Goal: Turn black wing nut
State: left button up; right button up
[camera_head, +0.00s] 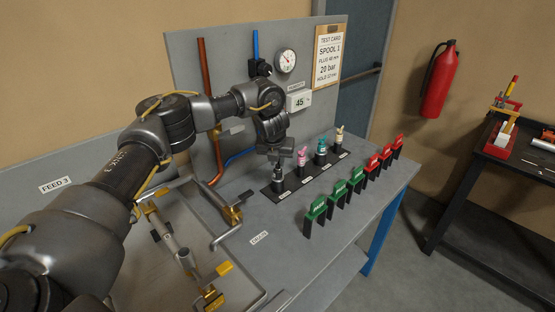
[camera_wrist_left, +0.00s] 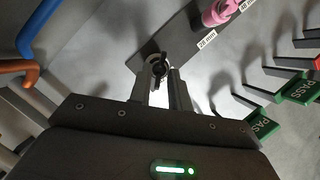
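The black wing nut (camera_wrist_left: 159,67) shows in the left wrist view at the tips of my left gripper (camera_wrist_left: 165,82), atop a pale round part. The two fingers stand close together with a narrow gap; I cannot tell whether they press on the nut. In the head view the black plug (camera_head: 278,180) stands upright on a dark strip, at the near left end of a row. My left gripper (camera_head: 280,157) points down right over it and hides its top. My right gripper is in neither view.
Pink (camera_head: 302,157), teal (camera_head: 321,151) and cream (camera_head: 339,138) plugs stand beside it on the strip (camera_head: 293,183). Green (camera_head: 316,209) and red (camera_head: 374,163) gauges line up to the right. A grey panel with copper (camera_head: 208,100) and blue pipes rises behind. Metal valve fittings (camera_head: 168,232) lie left.

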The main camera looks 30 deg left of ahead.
pick_arm(q)
jog(key=shift+o, duration=0.6)
jog(key=shift+w, duration=0.1)
jog(key=b+v, duration=0.1)
jog(key=v, duration=0.9)
jog(key=shift+s+r, duration=0.2)
jog(key=shift+r, duration=0.1)
